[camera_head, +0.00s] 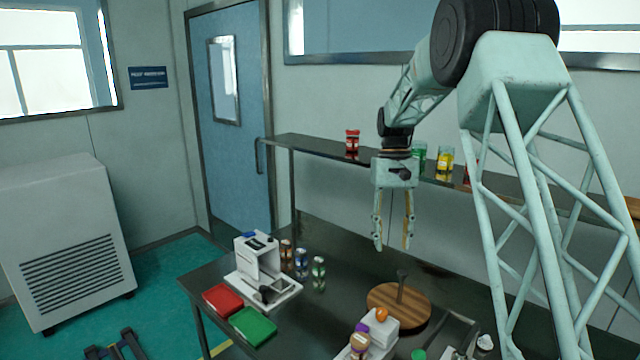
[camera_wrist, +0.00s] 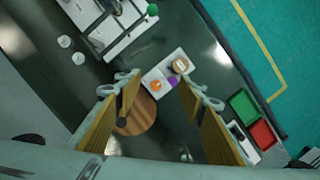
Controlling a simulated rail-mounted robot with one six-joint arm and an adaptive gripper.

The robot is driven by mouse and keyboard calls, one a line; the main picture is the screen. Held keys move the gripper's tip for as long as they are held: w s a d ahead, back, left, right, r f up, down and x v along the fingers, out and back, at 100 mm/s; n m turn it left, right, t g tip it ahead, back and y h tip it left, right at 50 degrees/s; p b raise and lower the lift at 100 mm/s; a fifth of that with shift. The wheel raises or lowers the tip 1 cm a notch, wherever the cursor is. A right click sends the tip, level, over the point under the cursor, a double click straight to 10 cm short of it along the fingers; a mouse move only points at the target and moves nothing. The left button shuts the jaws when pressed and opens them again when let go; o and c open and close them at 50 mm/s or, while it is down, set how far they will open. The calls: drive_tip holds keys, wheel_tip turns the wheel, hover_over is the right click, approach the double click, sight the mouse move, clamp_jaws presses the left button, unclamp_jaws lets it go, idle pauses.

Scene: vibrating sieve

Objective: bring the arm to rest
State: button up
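My gripper (camera_head: 392,222) hangs in the air above the dark table (camera_head: 345,262), fingers pointing down. Its two fingers are apart, with nothing visible between them. In the wrist view my gripper (camera_wrist: 158,120) also shows two separated fingers with tan inner pads, the table well below. The arm comes down from the upper right in the head view. No held object shows in either view.
A shelf (camera_head: 325,146) with several jars runs behind my gripper. Below are a round wooden board (camera_head: 385,292), a white machine (camera_head: 257,262), a red box (camera_head: 222,299), a green box (camera_head: 253,325) and several small jars. The air around the gripper looks clear.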

drive_tip(key=s+r+t+b, duration=0.1)
drive_tip(key=s+r+t, duration=0.1)
drive_tip(key=s+r, duration=0.9)
drive_tip(key=s+r+t+b, duration=0.1)
drive_tip(key=s+r, duration=0.5)
drive_tip(key=s, duration=1.1)
drive_tip(key=s+f+t+b, duration=0.1)
drive_tip(key=s+f, duration=0.2)
drive_tip(key=s, duration=1.1)
drive_tip(key=s+f+t+b, duration=0.1)
drive_tip(key=s+f+t, duration=0.1)
drive_tip(key=s, duration=1.2)
drive_tip(key=shift+f+t, duration=0.3)
drive_tip(key=shift+f, duration=0.3)
drive_tip(key=shift+w+d, duration=0.1)
